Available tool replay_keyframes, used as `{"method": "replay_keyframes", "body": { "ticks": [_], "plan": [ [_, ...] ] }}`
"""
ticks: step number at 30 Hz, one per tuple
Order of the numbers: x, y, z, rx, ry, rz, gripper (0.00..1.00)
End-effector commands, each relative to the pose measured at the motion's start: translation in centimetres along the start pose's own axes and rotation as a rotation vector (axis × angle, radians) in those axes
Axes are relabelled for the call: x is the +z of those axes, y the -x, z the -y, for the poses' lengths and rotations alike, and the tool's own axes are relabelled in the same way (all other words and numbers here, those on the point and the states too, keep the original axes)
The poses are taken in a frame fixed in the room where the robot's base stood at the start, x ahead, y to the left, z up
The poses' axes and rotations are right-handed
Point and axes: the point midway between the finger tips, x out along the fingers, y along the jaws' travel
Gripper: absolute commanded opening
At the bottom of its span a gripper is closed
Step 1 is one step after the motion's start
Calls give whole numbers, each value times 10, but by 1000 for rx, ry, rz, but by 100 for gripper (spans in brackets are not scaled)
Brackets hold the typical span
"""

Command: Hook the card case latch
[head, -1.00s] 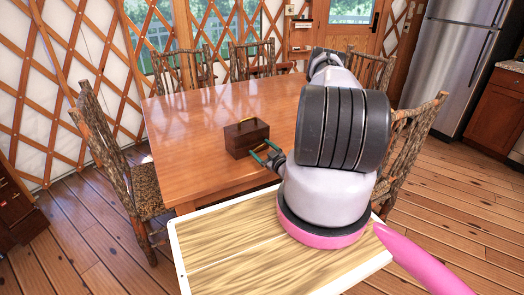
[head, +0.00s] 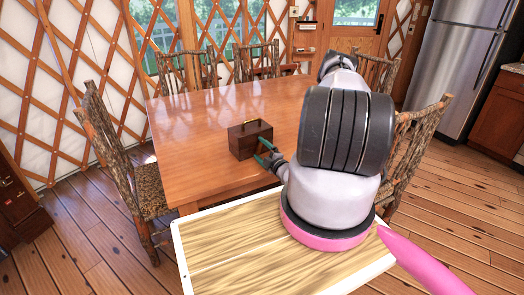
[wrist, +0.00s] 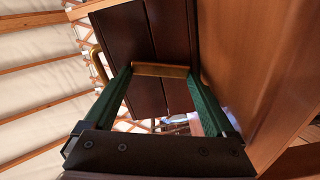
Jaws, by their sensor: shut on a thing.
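The card case (head: 246,143) is a dark brown wooden box with a brass handle on top. It stands upright on the table, near its front edge. The wrist view shows the dark, grooved face of the case (wrist: 134,40) close up, with its handle (wrist: 97,62) at the left. The latch (wrist: 160,70) is a short brass bar across that face. My gripper (head: 263,153) has green fingers and reaches the case's right side. In the wrist view the fingertips sit at the two ends of the latch, shut on it. Whether the latch is hooked cannot be told.
The wooden table (head: 200,115) is otherwise clear. Rustic chairs stand around it, one at the left (head: 120,150) and one at the right (head: 410,140). A steel fridge (head: 458,60) stands at the back right.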

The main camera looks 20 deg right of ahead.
Motion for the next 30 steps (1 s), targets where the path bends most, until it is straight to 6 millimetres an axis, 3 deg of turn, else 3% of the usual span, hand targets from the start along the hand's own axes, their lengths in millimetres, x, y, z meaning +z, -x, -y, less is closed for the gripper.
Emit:
{"method": "replay_keyframes", "body": {
  "ticks": [12,30],
  "plan": [
    [-5,1,4,-4,247,2,34],
    [-6,2,5,-4,309,1,34]
  ]
}}
